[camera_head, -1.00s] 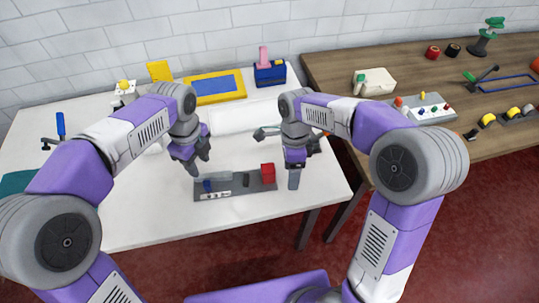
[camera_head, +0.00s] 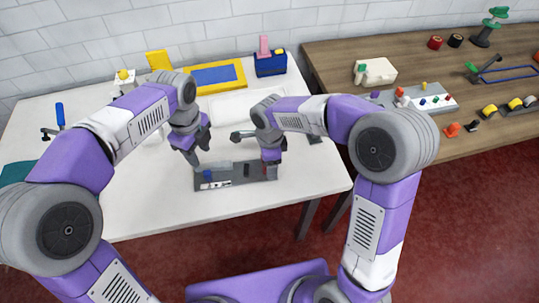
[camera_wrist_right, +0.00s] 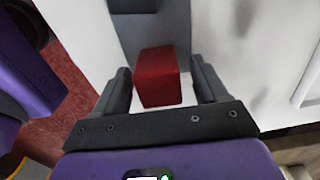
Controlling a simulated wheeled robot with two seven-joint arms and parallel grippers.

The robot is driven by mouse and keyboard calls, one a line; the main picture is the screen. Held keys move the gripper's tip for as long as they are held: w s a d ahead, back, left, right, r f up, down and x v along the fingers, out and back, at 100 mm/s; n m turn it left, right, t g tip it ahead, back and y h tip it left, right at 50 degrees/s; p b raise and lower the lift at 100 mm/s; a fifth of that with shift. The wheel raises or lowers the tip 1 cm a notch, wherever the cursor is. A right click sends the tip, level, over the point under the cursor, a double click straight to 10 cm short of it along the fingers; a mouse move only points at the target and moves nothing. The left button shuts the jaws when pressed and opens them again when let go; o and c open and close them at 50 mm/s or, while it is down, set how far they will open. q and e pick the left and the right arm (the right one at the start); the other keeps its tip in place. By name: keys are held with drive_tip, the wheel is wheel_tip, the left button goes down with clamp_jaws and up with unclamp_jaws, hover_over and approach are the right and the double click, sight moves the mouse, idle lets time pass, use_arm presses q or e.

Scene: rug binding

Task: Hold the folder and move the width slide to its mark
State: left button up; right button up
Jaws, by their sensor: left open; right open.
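A long grey fixture, which I take to be the folder (camera_head: 228,183), lies on the white table in front of me. It carries a small blue piece (camera_head: 208,174) near its left end and a dark piece (camera_head: 246,171) near the middle. A red block (camera_wrist_right: 158,77) stands at its right end; in the head view my right gripper mostly hides it. My right gripper (camera_wrist_right: 160,88) is open, with one finger either side of the red block. My left gripper (camera_head: 195,155) is open and empty, above the left end near the blue piece. I cannot tell which piece is the width slide; its mark is unclear.
Behind the fixture lies a white roll or pad (camera_head: 232,104). A yellow-and-blue tray (camera_head: 216,75) and a blue box (camera_head: 270,65) stand at the back. A wooden table (camera_head: 405,55) with several devices is to the right. The white table's front is clear.

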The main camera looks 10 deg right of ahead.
drive_tip(key=shift+c, duration=0.4)
drive_tip(key=c, duration=1.2)
use_arm(q)
drive_tip(key=shift+o, duration=0.6)
use_arm(e)
clamp_jaws()
